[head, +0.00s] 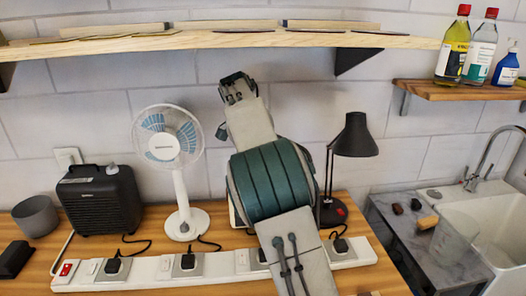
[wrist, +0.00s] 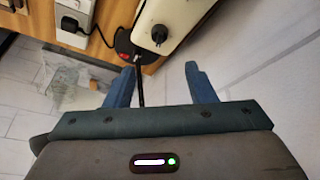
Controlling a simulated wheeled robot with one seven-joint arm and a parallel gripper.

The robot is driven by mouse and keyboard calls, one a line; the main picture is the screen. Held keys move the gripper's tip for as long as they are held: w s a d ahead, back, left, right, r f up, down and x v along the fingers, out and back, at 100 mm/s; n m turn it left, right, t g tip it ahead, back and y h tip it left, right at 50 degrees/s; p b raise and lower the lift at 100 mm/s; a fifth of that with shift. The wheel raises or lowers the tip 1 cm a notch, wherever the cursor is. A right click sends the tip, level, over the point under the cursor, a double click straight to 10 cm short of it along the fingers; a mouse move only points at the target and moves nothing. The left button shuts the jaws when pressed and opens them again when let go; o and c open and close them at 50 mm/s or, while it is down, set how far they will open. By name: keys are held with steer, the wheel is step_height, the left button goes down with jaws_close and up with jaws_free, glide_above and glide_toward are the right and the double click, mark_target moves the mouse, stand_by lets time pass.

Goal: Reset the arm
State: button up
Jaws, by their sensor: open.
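My arm rises from the bottom middle of the head view, in front of the bench. My gripper (head: 238,88) is at its top, against the tiled wall and just under the long shelf. In the wrist view my gripper (wrist: 158,66) shows two blue fingers standing apart, open, with nothing held between them.
A white fan (head: 168,150), black heater (head: 98,200), grey cup (head: 35,215) and black lamp (head: 355,140) stand on the bench behind a long power strip (head: 150,270). The long shelf (head: 300,40) hangs above. Bottles (head: 480,50) and a sink (head: 480,225) are at right.

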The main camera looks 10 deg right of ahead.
steer(key=shift+d, duration=0.1)
steer(key=s+d+n+y, duration=0.2)
steer(key=s+d, duration=0.1)
steer(key=s, duration=0.5)
steer(key=s+d+n+y, duration=0.1)
steer(key=s+d+n, duration=0.1)
steer(key=s+d, duration=0.35)
steer(key=s+a+f+n, duration=0.1)
steer(key=s+f+n, duration=0.2)
steer(key=s, duration=0.9)
steer(key=s+a+f+n+t+y, duration=0.1)
steer(key=s+f+n, duration=0.3)
steer(key=s, duration=0.8)
steer(key=shift+a+f, duration=0.6)
steer(key=shift+f, duration=0.2)
